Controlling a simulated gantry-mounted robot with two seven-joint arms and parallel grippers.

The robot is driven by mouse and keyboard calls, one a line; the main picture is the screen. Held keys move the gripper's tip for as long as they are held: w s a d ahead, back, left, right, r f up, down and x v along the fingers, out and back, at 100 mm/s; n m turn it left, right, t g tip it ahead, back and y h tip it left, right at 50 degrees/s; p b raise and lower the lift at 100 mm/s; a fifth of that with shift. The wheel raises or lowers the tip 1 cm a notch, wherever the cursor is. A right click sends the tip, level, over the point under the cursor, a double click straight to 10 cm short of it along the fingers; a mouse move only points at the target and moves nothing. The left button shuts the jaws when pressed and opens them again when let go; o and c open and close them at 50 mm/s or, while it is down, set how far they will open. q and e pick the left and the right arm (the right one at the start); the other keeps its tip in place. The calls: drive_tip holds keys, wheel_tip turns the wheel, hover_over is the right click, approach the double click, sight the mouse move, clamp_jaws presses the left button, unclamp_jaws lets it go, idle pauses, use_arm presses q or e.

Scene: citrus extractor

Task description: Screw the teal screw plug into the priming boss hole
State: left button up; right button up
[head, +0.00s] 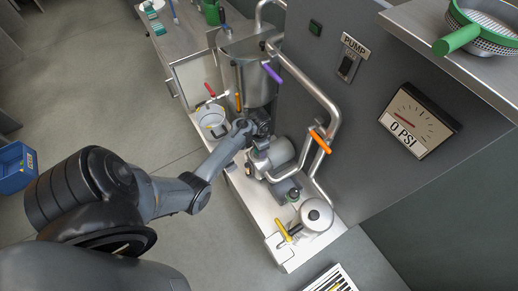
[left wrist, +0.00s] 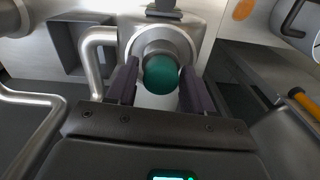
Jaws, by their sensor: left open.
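The teal screw plug (left wrist: 161,75) shows in the left wrist view as a round teal knob against the face of the silver round boss (left wrist: 160,45). How deep it sits in the boss hole cannot be seen. My left gripper (left wrist: 158,84) is open, with one dark finger on each side of the plug and a visible gap on both sides. In the head view my left gripper (head: 260,124) reaches in by the pump and below the steel tank, and the plug is hidden there. My right gripper is in neither view.
The steel tank (head: 258,82) stands just behind my left gripper, and the pump (head: 283,152) is close to its right. Steel pipes (head: 327,105) with an orange-handled valve (head: 320,141) rise at the right. A pressure gauge (head: 412,121) reads 0 PSI. A yellow handle (head: 283,231) is at the front.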

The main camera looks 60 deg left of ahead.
use_arm(q)
drive_tip(key=n, duration=0.5)
drive_tip(key=c, duration=0.5)
drive_tip(key=m, duration=0.5)
drive_tip(key=shift+m, duration=0.4)
drive_tip(key=m, duration=0.6)
drive_tip(key=shift+d, duration=0.1)
drive_tip(key=o, duration=0.5)
